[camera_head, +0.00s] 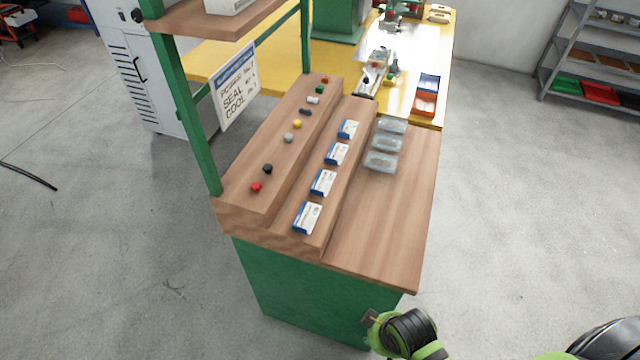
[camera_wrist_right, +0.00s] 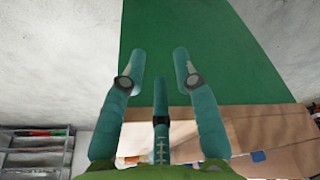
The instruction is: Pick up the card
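Several white cards with blue edges lie in a row on the middle wooden step of the bench in the head view. The nearest card (camera_head: 307,217) is at the step's front end, and the others (camera_head: 322,183) run back from it. In the right wrist view my right gripper (camera_wrist_right: 161,62) has its teal fingers spread with nothing between them, facing the green bench side (camera_wrist_right: 205,50). Part of my right arm shows at the bottom of the head view, below and right of the bench's front edge, away from the cards. My left gripper is not in view.
The wooden bench (camera_head: 385,240) has a clear lower surface at its front right. Several clear packs (camera_head: 381,162) lie farther back. Small coloured knobs (camera_head: 256,187) line the upper step. A sign (camera_head: 235,88) hangs from the green post (camera_head: 183,95). A shelf (camera_head: 600,60) stands far right.

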